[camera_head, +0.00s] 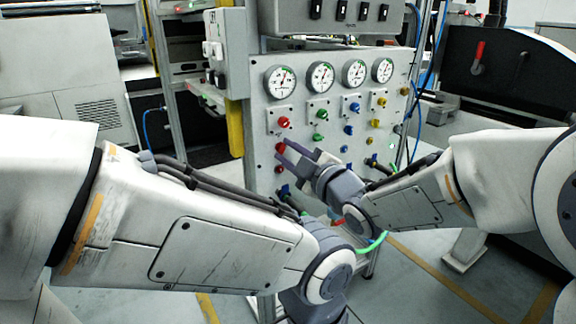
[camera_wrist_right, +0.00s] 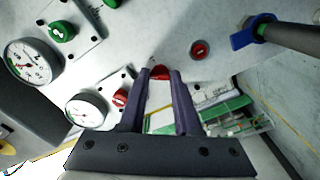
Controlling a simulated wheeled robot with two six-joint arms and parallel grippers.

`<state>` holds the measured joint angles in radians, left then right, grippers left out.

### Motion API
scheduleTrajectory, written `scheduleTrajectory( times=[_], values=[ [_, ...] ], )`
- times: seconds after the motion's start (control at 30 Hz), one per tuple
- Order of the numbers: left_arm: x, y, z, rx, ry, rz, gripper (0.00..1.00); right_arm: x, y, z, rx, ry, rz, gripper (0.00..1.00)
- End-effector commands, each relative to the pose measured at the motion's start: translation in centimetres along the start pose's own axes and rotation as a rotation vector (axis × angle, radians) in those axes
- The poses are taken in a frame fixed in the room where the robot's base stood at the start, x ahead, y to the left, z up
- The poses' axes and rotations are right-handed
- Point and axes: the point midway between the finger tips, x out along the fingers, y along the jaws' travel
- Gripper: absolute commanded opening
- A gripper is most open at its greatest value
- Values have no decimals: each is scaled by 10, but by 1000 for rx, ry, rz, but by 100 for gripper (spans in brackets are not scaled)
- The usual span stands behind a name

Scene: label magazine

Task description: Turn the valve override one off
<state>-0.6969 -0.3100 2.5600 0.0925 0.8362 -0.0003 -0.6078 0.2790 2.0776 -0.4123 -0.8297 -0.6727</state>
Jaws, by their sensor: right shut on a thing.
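A grey upright panel (camera_head: 262,99) carries columns of knobs under gauges. In its leftmost column are a red knob on a small plate (camera_head: 284,122), a plain red knob (camera_head: 281,147) below it and another red knob lower down. My right gripper (camera_head: 279,150) reaches the middle red knob from the right. In the right wrist view its dark fingers (camera_wrist_right: 160,76) are shut on this red knob (camera_wrist_right: 159,71), which is partly hidden between the tips. I cannot read a label for it. My left arm crosses the foreground; its gripper fingers are outside the picture.
The red knob on its plate (camera_wrist_right: 120,97) and the lower red knob (camera_wrist_right: 200,50) lie on either side of my right fingers. A blue-handled valve (camera_wrist_right: 245,36) and dark pipe are beyond. Green, blue and yellow knobs (camera_head: 382,102) fill the other columns.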

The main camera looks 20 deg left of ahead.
Motion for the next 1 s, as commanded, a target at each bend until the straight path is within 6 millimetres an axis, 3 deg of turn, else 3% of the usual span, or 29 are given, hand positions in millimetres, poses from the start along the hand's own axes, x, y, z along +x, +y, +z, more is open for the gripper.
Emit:
scheduleTrajectory(
  times=[0.1,0.5,1.0],
  values=[
    [20,-1,1,0,0,0,50,0,-4,2,-111,2,3,0],
    [59,-4,3,0,0,0,50,0,-4,2,-444,2,1,0],
    [78,-6,4,0,0,0,50,0,-2,0,-621,1,-2,0]
  ],
)
